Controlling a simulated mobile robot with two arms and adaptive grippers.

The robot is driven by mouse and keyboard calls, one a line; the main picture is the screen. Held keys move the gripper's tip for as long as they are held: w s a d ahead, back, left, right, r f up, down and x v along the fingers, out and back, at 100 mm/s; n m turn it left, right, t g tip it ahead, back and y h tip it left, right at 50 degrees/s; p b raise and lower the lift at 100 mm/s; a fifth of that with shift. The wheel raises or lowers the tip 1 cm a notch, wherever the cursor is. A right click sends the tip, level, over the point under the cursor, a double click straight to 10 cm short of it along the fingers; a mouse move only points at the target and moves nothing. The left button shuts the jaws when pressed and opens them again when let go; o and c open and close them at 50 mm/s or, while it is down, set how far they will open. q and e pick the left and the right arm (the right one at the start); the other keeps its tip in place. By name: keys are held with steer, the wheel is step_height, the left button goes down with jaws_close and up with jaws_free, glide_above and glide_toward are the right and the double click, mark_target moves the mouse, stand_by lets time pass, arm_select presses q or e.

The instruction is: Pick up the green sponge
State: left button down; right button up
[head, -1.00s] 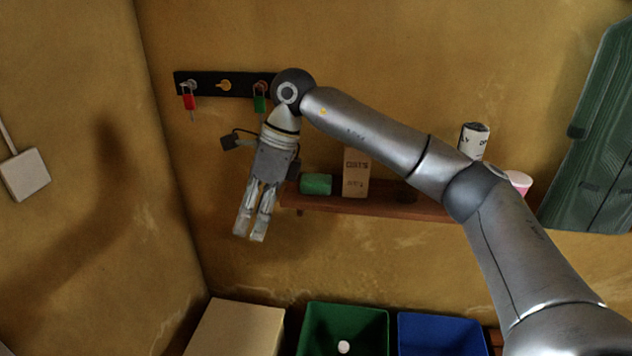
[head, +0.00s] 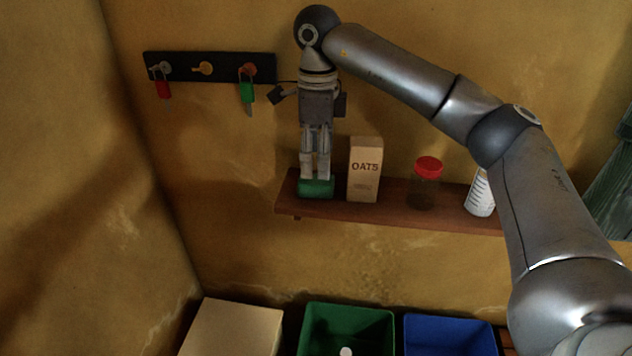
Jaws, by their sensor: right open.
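The green sponge (head: 316,189) lies at the left end of the wooden wall shelf (head: 400,212). My right gripper (head: 316,176) points straight down over it, with its fingertips at the sponge's upper part. The fingers are open and hide some of the sponge. I cannot tell whether they touch it. My left gripper is not in view.
An oats box (head: 364,170) stands close to the right of the sponge. A red-lidded jar (head: 427,183) and a white container (head: 481,193) stand further right. A key rack (head: 205,68) hangs upper left. Below are a green bin (head: 347,312), a blue bin (head: 450,338) and a tan box (head: 232,328).

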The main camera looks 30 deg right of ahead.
mark_target(314, 178)
steer(key=shift+f, duration=0.7)
steer(key=f, duration=0.3)
steer(key=f+p, duration=0.1)
steer(key=shift+w+a+f, duration=0.15)
steer(key=shift+w+f, duration=0.1)
steer(key=shift+w, duration=0.1)
steer(key=shift+f, duration=0.35)
steer(key=shift+c, duration=0.2)
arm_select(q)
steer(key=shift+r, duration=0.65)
arm_select(e)
steer(key=c, duration=0.9)
